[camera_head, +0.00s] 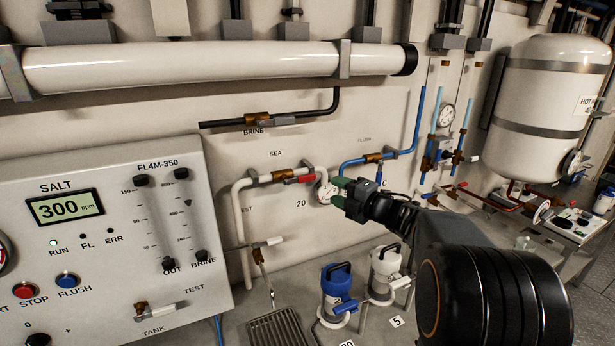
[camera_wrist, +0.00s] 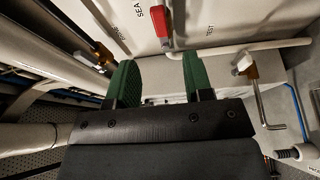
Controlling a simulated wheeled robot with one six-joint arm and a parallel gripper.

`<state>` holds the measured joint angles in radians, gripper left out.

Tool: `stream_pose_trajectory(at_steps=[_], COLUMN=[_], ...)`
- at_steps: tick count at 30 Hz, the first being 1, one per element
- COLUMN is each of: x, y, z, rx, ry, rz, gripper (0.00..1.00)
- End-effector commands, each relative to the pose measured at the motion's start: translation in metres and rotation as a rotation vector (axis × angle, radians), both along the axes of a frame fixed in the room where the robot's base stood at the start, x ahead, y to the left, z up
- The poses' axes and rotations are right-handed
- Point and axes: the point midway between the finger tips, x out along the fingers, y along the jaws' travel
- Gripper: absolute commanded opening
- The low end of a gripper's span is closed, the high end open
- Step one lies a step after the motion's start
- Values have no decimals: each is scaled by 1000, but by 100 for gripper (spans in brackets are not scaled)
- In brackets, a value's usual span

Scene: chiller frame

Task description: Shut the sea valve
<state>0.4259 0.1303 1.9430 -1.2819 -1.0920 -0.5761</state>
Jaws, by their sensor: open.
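The sea valve (camera_head: 279,176) is a brass body on a cream pipe under the SEA label. Its red lever (camera_head: 300,179) points right, roughly along the pipe. In the wrist view the red lever (camera_wrist: 161,28) stands beyond the fingers, near the top. My gripper (camera_head: 341,192) has green fingers and is to the right of the lever, apart from it. In the wrist view my gripper (camera_wrist: 162,84) is open with nothing between the fingers.
A blue pipe valve (camera_head: 373,158) is just above my gripper. The salt control panel (camera_head: 120,235) is at left. Blue-topped (camera_head: 338,281) and white (camera_head: 385,263) filter housings stand below.

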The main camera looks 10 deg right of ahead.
Motion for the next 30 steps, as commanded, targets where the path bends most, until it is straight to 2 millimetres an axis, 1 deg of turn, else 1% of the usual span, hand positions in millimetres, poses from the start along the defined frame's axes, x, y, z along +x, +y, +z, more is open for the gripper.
stream_pose_trajectory(at_steps=[3,9,15,21,30], x=[20,52,77,91,95], y=[14,36,52,61,64], z=[2,2,2,1,0], rx=[2,2,3,2,3], ry=[3,4,2,1,1], rz=[3,2,0,-2,-2], gripper=[47,47,47,47,47])
